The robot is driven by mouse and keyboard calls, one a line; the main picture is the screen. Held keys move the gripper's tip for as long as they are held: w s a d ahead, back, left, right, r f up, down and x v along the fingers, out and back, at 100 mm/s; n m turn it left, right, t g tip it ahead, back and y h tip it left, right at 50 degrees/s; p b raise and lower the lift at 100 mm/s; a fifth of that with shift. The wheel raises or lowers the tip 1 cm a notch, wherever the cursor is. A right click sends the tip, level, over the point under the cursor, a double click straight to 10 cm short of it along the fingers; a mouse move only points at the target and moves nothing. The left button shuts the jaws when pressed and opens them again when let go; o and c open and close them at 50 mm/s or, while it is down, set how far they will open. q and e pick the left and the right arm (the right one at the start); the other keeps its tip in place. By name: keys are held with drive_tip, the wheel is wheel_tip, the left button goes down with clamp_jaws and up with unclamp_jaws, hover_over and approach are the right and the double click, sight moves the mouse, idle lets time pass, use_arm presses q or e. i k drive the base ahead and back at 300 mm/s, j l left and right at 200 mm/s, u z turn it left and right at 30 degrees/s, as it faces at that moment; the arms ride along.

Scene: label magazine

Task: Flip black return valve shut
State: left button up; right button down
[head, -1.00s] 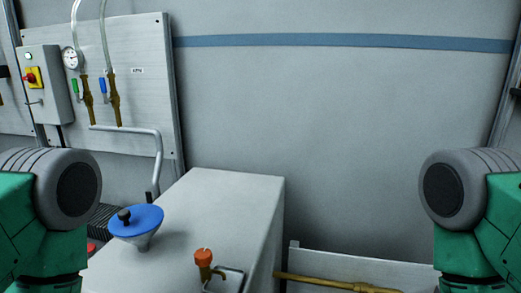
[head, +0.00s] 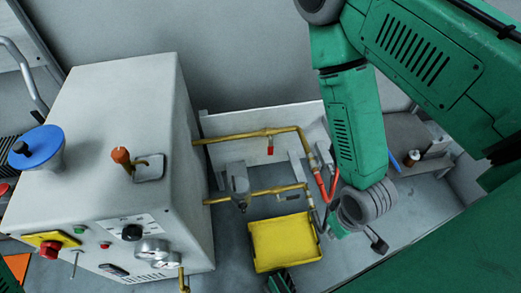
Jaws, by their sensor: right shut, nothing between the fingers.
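Two brass pipes run from the right side of the grey-white machine (head: 120,120). The upper pipe (head: 240,136) has a red handle (head: 270,150) hanging from it. The lower pipe (head: 268,191) carries a grey fitting with a dark lower end (head: 242,207). I cannot tell for sure which dark part is the black return valve's handle, nor its position. My right arm comes in from the upper right and bends down. My right gripper (head: 378,243) is small and dark below the grey wrist, shut and empty, right of the pipes and apart from them.
A yellow bin (head: 284,241) stands below the lower pipe. Orange-red hoses (head: 323,184) lie close by my wrist. A blue funnel (head: 40,148) and an orange cap (head: 121,156) are on the machine top. Gauges (head: 152,250) are on its front. Grey floor is free at lower right.

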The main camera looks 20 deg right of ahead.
sight(297, 196)
drive_tip(key=k+l+z, duration=0.1)
drive_tip(key=z, duration=0.4)
drive_tip(key=k+l+z, duration=0.15)
drive_tip(key=z, duration=0.3)
drive_tip(key=i+l+u, duration=0.1)
drive_tip(key=u, duration=0.15)
drive_tip(key=i+l+u, duration=0.25)
